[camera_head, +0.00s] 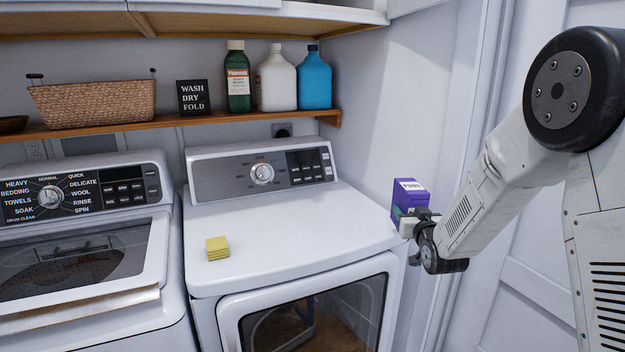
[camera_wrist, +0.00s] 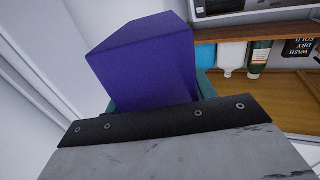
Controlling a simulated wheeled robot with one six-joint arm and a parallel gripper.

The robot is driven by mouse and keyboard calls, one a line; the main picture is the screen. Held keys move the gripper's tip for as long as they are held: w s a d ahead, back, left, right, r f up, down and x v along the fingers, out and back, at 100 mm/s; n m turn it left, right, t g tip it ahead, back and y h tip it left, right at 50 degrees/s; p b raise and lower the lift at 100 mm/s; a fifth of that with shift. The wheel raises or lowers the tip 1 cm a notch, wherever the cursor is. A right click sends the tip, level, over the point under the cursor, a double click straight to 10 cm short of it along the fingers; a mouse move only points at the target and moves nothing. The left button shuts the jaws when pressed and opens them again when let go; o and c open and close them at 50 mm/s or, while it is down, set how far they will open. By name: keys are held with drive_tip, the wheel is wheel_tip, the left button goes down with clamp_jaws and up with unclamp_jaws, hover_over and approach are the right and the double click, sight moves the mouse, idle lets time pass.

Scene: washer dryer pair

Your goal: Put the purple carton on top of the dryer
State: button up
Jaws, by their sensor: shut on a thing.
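The purple carton (camera_head: 408,193) is upright or nearly so in the head view, at the right edge of the dryer top. My gripper (camera_head: 404,218) is shut on its lower part. In the wrist view the carton (camera_wrist: 145,62) fills the upper middle, and my gripper (camera_wrist: 155,100) covers its lower end. The dryer (camera_head: 290,218) is the right-hand machine, with a flat white top. I cannot tell whether the carton is over the dryer top or just beyond its right side, nor whether it touches it.
A yellow sponge stack (camera_head: 217,248) lies on the dryer's front left. The control panel (camera_head: 262,171) rises at its back. The washer (camera_head: 75,245) stands left. A shelf (camera_head: 180,121) above holds a basket (camera_head: 95,103), a sign and bottles (camera_head: 277,80). The dryer top's middle is clear.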

drive_tip(key=s+a+f, duration=0.1)
drive_tip(key=s+f, duration=0.8)
drive_tip(key=f, duration=0.3)
drive_tip(key=s+f, duration=0.9)
drive_tip(key=f, duration=0.3)
drive_tip(key=shift+a+h, duration=0.3)
drive_tip(key=shift+a, duration=0.05)
